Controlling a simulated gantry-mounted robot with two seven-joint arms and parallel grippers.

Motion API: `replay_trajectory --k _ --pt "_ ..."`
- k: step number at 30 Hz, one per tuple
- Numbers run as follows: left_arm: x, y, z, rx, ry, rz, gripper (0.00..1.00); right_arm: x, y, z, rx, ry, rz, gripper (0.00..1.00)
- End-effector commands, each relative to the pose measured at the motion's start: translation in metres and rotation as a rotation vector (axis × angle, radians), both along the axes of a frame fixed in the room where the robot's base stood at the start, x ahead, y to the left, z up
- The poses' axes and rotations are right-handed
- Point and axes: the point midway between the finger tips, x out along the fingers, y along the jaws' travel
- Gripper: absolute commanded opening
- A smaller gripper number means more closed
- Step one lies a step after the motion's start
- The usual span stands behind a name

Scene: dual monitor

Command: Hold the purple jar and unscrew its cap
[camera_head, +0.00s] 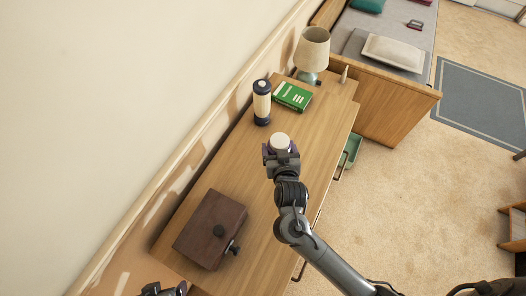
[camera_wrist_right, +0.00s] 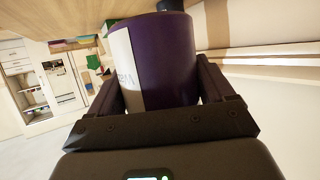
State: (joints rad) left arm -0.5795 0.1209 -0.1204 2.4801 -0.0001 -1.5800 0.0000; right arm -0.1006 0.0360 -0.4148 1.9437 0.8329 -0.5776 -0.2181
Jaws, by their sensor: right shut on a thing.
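The purple jar (camera_wrist_right: 163,58) with a white label is clamped between the two fingers of my right gripper (camera_head: 281,157). In the head view its round white cap (camera_head: 280,141) shows on top, and most of the purple body is hidden by the gripper. My right gripper also shows in the wrist view (camera_wrist_right: 162,92), shut on the jar's sides. The jar is over the wooden desk (camera_head: 237,160); I cannot tell whether it touches it. Part of my left gripper (camera_head: 163,290) shows at the bottom edge, away from the jar; its fingers are unclear.
A dark wooden box (camera_head: 210,228) stands on the near part of the desk. A dark-and-cream cylinder (camera_head: 262,103), a green book (camera_head: 293,95) and a lamp (camera_head: 312,52) stand beyond the jar. The desk between box and jar is mostly clear. The wall borders the left side.

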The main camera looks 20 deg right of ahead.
Motion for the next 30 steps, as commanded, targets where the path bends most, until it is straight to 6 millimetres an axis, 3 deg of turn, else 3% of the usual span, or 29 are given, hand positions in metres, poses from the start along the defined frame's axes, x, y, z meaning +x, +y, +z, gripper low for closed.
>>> replay_trajectory --k 9,23,24,30 --pt "0.0 0.0 0.0 0.0 0.0 0.0 0.86 -0.021 -0.036 0.026 -0.002 -0.003 0.0 0.37" --pt "0.0 0.0 0.0 0.0 0.001 0.001 0.86 -0.025 -0.043 0.032 0.0 -0.003 0.002 0.37" --pt "0.0 0.0 0.0 0.0 0.001 0.001 0.86 -0.025 -0.043 0.032 -0.001 -0.003 0.001 0.79" --pt "0.0 0.0 0.0 0.0 0.001 0.001 0.86 -0.025 -0.043 0.032 -0.001 -0.003 0.001 0.48"
